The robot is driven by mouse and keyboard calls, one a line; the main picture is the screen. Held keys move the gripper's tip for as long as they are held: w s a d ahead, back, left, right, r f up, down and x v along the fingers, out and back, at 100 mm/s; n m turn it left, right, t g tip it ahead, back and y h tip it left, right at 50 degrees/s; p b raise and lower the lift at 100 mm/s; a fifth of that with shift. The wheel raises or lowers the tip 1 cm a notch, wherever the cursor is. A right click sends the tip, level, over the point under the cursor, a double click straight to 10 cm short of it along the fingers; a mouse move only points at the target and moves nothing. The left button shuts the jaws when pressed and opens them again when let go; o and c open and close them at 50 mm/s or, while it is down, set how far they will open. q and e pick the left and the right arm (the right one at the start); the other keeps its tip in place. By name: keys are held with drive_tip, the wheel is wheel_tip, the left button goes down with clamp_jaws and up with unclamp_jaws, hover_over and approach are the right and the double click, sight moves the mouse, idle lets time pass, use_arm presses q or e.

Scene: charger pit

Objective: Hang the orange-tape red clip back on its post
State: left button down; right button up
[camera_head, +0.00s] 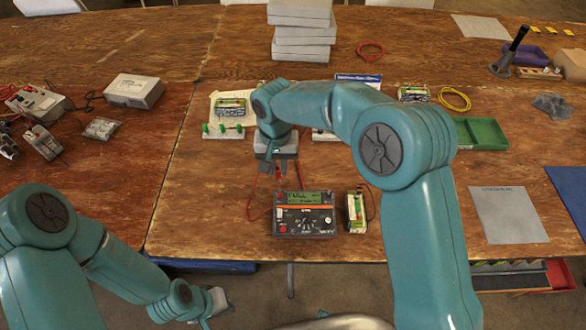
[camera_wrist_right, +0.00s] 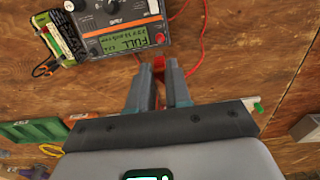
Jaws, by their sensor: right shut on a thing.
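My right gripper (camera_head: 277,172) is shut on a red clip, low over the table just behind the charger (camera_head: 304,226). The red clip (camera_wrist_right: 159,64) shows between the fingertips in the right wrist view, with a red lead beside it; no orange tape can be made out. The charger's display reads FULL. A white rack (camera_head: 222,135) with green-topped posts stands left of the right gripper in the head view; my right arm hides part of it. One green tip (camera_wrist_right: 258,107) shows at the right in the wrist view. My left gripper (camera_head: 216,302) is low at the front, its jaws unclear.
A battery pack (camera_head: 356,212) stands right of the charger. Another battery (camera_head: 230,107) sits behind the rack. A green tray (camera_head: 482,134), yellow cable loop (camera_head: 454,99) and grey sheet (camera_head: 508,215) lie to the right. Grey blocks (camera_head: 301,30) are stacked at the back.

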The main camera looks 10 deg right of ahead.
sight(279, 176)
drive_tip(key=shift+f+b, duration=2.2)
drive_tip(key=shift+f, duration=0.95)
drive_tip(key=shift+f+b, duration=0.15)
drive_tip(key=shift+b, duration=0.2)
drive_tip(key=o, duration=0.9)
drive_tip(key=shift+o, duration=0.9)
